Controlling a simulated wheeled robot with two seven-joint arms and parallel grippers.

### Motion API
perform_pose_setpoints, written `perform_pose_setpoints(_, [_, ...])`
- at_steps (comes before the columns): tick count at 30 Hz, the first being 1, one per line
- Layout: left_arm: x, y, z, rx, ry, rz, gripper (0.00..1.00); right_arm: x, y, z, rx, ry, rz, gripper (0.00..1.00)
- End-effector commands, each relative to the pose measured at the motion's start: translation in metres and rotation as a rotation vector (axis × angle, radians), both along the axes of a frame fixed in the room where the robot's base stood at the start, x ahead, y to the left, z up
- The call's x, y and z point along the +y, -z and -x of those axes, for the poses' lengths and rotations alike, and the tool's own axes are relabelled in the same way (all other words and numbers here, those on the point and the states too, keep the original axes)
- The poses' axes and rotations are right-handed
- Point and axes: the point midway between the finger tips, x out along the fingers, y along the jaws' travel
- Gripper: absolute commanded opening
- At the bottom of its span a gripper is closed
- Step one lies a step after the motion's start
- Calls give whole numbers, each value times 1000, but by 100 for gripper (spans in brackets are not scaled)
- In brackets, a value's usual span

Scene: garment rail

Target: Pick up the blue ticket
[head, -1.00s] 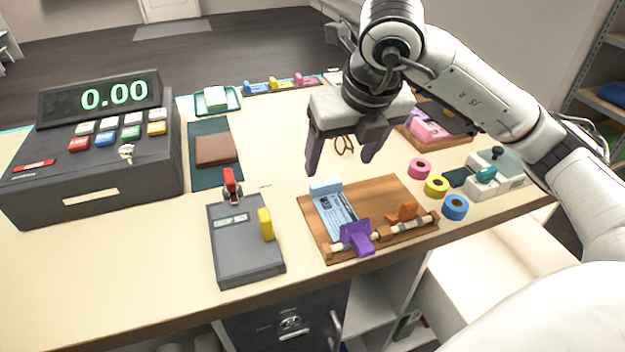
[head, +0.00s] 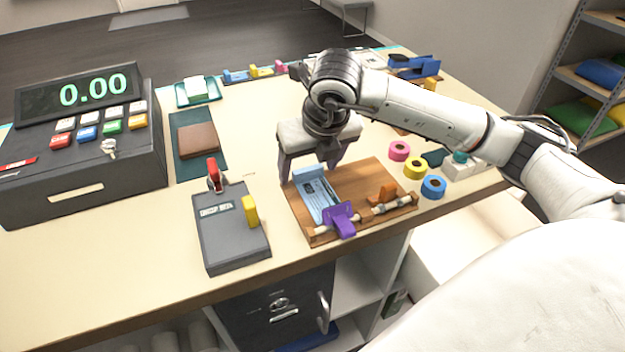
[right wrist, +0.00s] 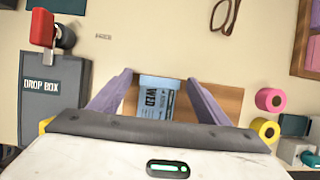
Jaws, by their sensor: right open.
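The blue ticket (head: 316,198) lies on a wooden board (head: 372,172) on the counter, its far end turned up as a light blue tab. In the right wrist view the ticket (right wrist: 156,97) shows between the two fingers. A purple clip (head: 342,219) stands at its near end. My right gripper (head: 308,172) is open and empty, its fingers pointing down just above the ticket's far end, apart from it as far as I can tell. In the right wrist view the right gripper (right wrist: 162,90) has one finger on each side of the ticket. My left gripper is not in view.
A grey drop box (head: 230,232) with a red lever and yellow tab stands left of the board. Pink, yellow and blue tape rolls (head: 433,187) stand to its right. An orange clip (head: 382,194) is on the board. A cash register (head: 85,145) fills the left.

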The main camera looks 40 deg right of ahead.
Motion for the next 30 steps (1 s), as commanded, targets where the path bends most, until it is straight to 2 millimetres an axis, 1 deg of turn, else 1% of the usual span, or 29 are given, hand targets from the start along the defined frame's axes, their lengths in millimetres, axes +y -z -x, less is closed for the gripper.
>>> perform_pose_setpoints(1, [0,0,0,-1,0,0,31,0,0,0,0,0,0,70])
perform_pose_setpoints(5, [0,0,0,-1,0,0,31,0,-1,0,-1,0,0,48])
perform_pose_setpoints(6, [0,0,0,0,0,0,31,0,-1,0,-1,0,0,42])
perform_pose_setpoints(9, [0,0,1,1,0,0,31,0,-1,0,-1,0,-1,27])
perform_pose_setpoints(17, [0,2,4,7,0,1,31,0,-1,0,-1,0,0,27])
perform_pose_setpoints(20, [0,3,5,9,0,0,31,0,-4,-1,-3,0,0,27])
perform_pose_setpoints(23, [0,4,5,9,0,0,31,0,-15,-1,-5,0,-1,27])
perform_pose_setpoints(30, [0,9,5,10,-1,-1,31,0,-64,-1,-7,0,-1,27])
